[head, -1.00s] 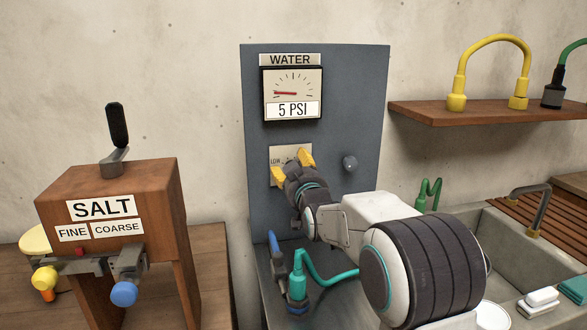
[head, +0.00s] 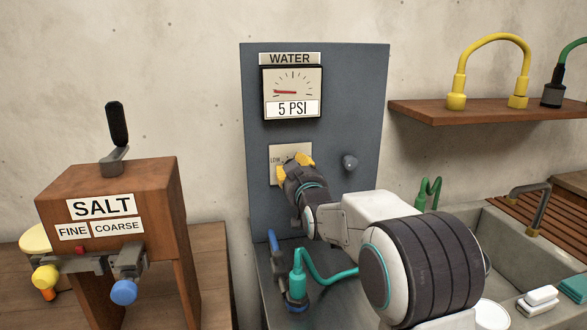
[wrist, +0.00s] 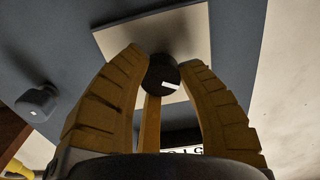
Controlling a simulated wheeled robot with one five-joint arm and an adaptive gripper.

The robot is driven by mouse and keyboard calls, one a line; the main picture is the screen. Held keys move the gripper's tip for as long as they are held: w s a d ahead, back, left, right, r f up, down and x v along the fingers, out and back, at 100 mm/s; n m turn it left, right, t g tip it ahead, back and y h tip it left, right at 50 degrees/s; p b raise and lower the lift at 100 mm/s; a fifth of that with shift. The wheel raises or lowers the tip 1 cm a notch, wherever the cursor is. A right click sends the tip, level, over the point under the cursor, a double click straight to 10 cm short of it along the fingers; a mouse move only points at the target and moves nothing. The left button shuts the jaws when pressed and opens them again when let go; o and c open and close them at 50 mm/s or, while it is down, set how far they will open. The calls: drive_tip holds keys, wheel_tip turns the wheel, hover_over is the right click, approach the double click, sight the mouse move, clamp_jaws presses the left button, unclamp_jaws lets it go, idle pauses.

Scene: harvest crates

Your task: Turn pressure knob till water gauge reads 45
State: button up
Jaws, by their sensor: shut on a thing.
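The water gauge (head: 292,92) sits high on the grey-blue panel (head: 350,100) and reads 5 PSI, its red needle pointing left. Below it is a pale plate (head: 277,152) with a "LOW" label; my gripper (head: 296,165) covers much of it in the head view. In the wrist view, the dark round pressure knob (wrist: 162,75) with a white mark lies between the yellow fingertips of my gripper (wrist: 165,62), in front of the pale plate. My gripper is shut on the knob. The knob itself is hidden in the head view.
A small grey knob (head: 350,162) is on the panel, right of my gripper. A wooden salt dispenser (head: 110,200) stands left. A teal hose (head: 325,278) is below my arm. A sink (head: 500,245) and a shelf (head: 480,115) are right.

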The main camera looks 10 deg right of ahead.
drive_tip(key=shift+r+m+b, duration=0.25)
drive_tip(key=shift+m+b, duration=0.05)
drive_tip(key=shift+b, duration=0.1)
drive_tip(key=m+b, duration=1.4)
drive_tip(key=m, duration=0.2)
drive_tip(key=shift+d+m, duration=0.1)
drive_tip(key=shift+m, duration=0.6)
drive_tip(key=o, duration=0.8)
drive_tip(key=shift+d, duration=0.1)
drive_tip(key=o, duration=0.4)
drive_tip(key=shift+f, duration=0.25)
